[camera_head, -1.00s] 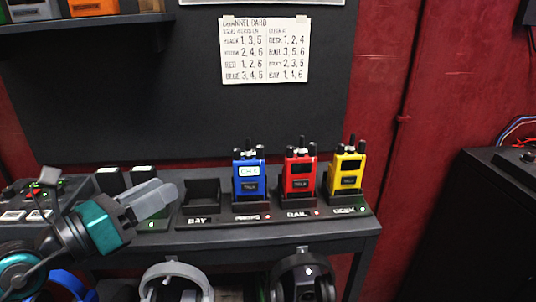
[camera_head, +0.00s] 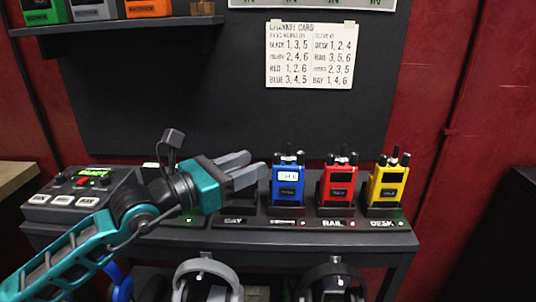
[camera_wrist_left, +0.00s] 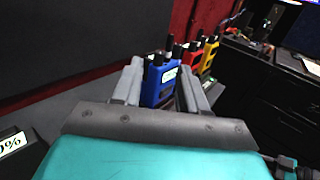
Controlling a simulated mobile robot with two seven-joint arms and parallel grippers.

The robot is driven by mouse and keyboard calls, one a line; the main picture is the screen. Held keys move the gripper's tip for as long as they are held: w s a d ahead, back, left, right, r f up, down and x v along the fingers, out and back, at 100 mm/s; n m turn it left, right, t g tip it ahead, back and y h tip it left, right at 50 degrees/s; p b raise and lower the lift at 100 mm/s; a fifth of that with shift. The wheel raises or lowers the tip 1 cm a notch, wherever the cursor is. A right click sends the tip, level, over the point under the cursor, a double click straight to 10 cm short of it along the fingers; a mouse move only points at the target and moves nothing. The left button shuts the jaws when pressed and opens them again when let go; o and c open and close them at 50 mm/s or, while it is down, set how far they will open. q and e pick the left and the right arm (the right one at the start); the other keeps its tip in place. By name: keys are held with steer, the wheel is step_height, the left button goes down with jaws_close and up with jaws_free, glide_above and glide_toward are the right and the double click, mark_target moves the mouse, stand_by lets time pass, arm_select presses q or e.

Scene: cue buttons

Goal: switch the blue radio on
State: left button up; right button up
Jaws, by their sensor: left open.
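The blue radio (camera_head: 288,185) stands upright in its charging slot, with a small lit white screen whose text is too small to read surely. My left gripper (camera_head: 258,168) is open just left of it, fingers pointing at it. In the left wrist view the blue radio (camera_wrist_left: 157,85) shows between and beyond the two open fingers (camera_wrist_left: 158,80); I cannot tell whether they touch it. The top of the radio carries an antenna and knobs. My right gripper is not in view.
A red radio (camera_head: 338,187) and a yellow radio (camera_head: 388,186) stand to the right in the same rack. The BAY slot is empty, partly behind my gripper. A channel card (camera_head: 309,55) hangs behind. A control box (camera_head: 85,193) sits left. Headphones (camera_head: 207,275) hang below.

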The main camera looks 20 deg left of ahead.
mark_target(275, 155)
arm_select(q)
steer(key=shift+x, duration=2.7)
steer(key=shift+c, duration=0.3)
jaws_close()
